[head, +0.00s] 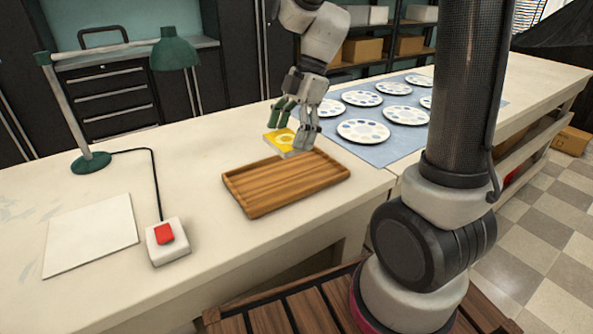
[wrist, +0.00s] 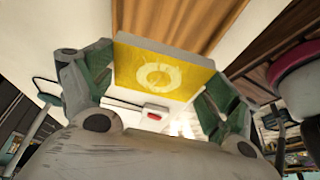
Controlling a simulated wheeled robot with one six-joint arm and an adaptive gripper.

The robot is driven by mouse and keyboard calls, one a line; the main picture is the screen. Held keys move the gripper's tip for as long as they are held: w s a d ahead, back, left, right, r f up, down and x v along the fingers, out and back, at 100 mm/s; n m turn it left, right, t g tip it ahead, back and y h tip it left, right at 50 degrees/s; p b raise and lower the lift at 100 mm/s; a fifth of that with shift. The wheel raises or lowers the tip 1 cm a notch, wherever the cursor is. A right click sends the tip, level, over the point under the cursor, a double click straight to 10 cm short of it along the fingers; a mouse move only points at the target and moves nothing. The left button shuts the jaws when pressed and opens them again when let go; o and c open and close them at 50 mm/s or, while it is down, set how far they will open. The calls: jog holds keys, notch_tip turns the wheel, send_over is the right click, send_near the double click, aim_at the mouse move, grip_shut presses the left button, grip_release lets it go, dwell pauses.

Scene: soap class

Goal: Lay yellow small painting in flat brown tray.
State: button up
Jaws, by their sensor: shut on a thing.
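The small yellow painting (head: 283,139) is a thin square panel with a pale ring on its yellow face. My gripper (head: 295,130) is shut on it. In the wrist view the painting (wrist: 160,76) sits between the two fingers of my gripper (wrist: 155,85), which touch its opposite edges. The tray is wooden, with a low rim, and looks empty. A finger hides part of the painting's right side in the head view.
A green desk lamp (head: 90,161) stands left, its cable running to a white box with a red button (head: 166,241). A white sheet (head: 91,234) lies at the left front. Several paint palettes (head: 363,131) lie on a blue mat (head: 330,150) behind right. Table around the tray is mostly clear.

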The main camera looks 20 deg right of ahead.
aim_at(286, 177)
notch_tip(286, 177, down, 9)
dwell(0.4)
jog(key=o, duration=0.8)
jog(key=shift+f, duration=0.1)
jog(key=s+v, duration=0.1)
jog(key=v, duration=1.1)
jog(key=s+d+r+m+t+h, duration=0.1)
jog(key=s+d+r+m, duration=0.1)
jog(key=s+m, duration=0.3)
jog(key=s+d+r+m+t+h, duration=0.2)
jog(key=s+d+m, duration=0.2)
jog(key=m, duration=0.4)
jog(key=s+d+r+m+t+h, duration=0.1)
jog(key=s+d+r+m+t, duration=0.1)
jog(key=s+m, duration=0.5)
jog(key=shift+d+r+h, duration=0.15)
jog(key=shift+d+h, duration=0.15)
jog(key=shift+d, duration=0.1)
